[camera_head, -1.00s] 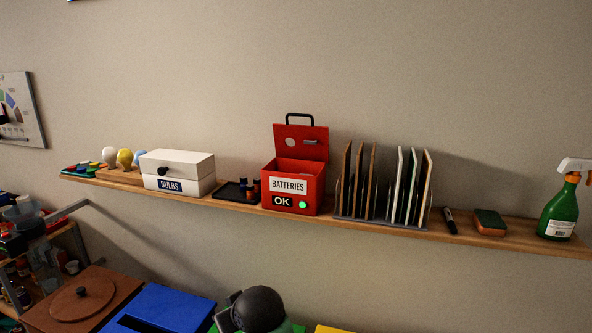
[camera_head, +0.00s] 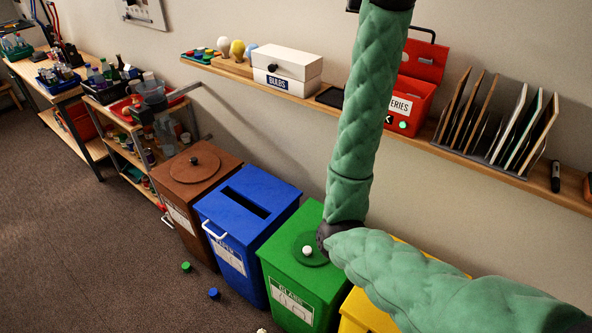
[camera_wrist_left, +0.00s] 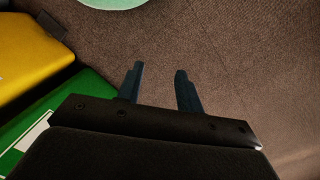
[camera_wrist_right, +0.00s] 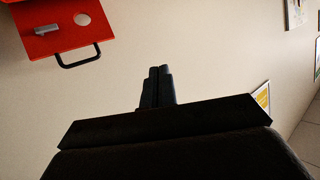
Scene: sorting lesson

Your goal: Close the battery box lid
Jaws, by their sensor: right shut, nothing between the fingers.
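The red battery box (camera_head: 419,103) stands on the wall shelf in the head view, partly hidden by my raised right arm. Its lid (camera_head: 432,52) stands open, tilted up at the back, with a black handle on its top edge. A green light glows on the front. My right gripper (camera_wrist_right: 158,70) is shut, empty and apart from the lid. My left gripper (camera_wrist_left: 158,75) is open and empty above the floor, away from the box.
On the shelf (camera_head: 573,183), a white bulbs box (camera_head: 288,73) stands left of the battery box and a rack of upright panels (camera_head: 492,120) stands right. Blue (camera_head: 233,215), green (camera_head: 283,272) and brown (camera_head: 190,180) bins stand below. Small caps lie on the floor.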

